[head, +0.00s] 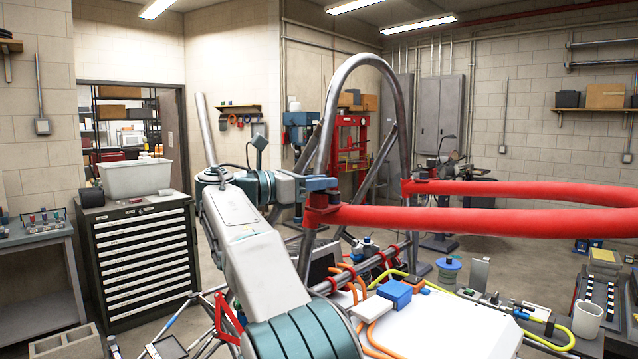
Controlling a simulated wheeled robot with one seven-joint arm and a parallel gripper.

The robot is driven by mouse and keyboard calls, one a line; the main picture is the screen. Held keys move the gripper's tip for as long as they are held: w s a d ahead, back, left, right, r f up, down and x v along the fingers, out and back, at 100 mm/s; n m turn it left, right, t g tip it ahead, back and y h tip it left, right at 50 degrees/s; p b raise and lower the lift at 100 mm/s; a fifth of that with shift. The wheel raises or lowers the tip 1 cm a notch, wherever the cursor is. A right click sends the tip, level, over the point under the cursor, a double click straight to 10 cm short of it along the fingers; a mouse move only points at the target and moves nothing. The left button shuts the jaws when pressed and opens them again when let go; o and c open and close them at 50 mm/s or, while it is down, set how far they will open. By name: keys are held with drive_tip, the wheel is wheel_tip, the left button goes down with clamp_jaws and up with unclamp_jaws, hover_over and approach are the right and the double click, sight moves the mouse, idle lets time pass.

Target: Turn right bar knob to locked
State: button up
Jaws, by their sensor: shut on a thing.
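A red padded bar (480,220) curves out to the right from the grey tube hoop (352,62). Its near end meets the hoop at a red bracket (322,216), and its far end meets it at another red bracket (420,184). My gripper (328,192) is at the near bracket, with its blue-grey jaws shut on a small knob there. The jaws mostly hide this knob, so its turn position cannot be told. A dark knob-like piece also shows on top of the far bracket, clear of my gripper.
Below the bar are a white panel (440,325), orange and yellow hoses and a blue block (394,293). A dark drawer cabinet (145,255) with a grey bin (135,178) stands left. A white mug (587,318) is at lower right. Open floor lies beyond the hoop.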

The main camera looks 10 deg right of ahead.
drive_tip(key=shift+t, duration=0.3)
drive_tip(key=n+t+y+b, duration=0.1)
drive_tip(key=n+t, duration=0.1)
drive_tip(key=n+t+y+b, duration=0.1)
drive_tip(key=n+t+y, duration=0.1)
drive_tip(key=t, duration=0.1)
drive_tip(key=shift+f+b, duration=0.15)
drive_tip(key=shift+b, duration=0.15)
drive_tip(key=n+t+y+b, duration=0.1)
drive_tip(key=n+t+y, duration=0.3)
drive_tip(key=y, duration=0.1)
drive_tip(key=shift+d+n+y, duration=0.1)
drive_tip(key=shift+n+y, duration=0.2)
drive_tip(key=n+t+y, duration=0.1)
drive_tip(key=n+y, duration=0.1)
drive_tip(key=y, duration=0.1)
drive_tip(key=n+t+y+p, duration=0.1)
drive_tip(key=n+y, duration=0.1)
drive_tip(key=y, duration=0.1)
drive_tip(key=shift+r, duration=0.2)
drive_tip(key=shift+n+y+p, duration=0.5)
drive_tip(key=shift+n+y, duration=0.6)
drive_tip(key=shift+y, duration=0.6)
drive_tip(key=shift+n+y+p, duration=0.45)
drive_tip(key=shift+n+y, duration=0.65)
drive_tip(key=shift+y, duration=0.6)
drive_tip(key=shift+n+y, duration=0.5)
drive_tip(key=shift+y, duration=0.2)
drive_tip(key=o, duration=1)
drive_tip(key=shift+c, duration=0.2)
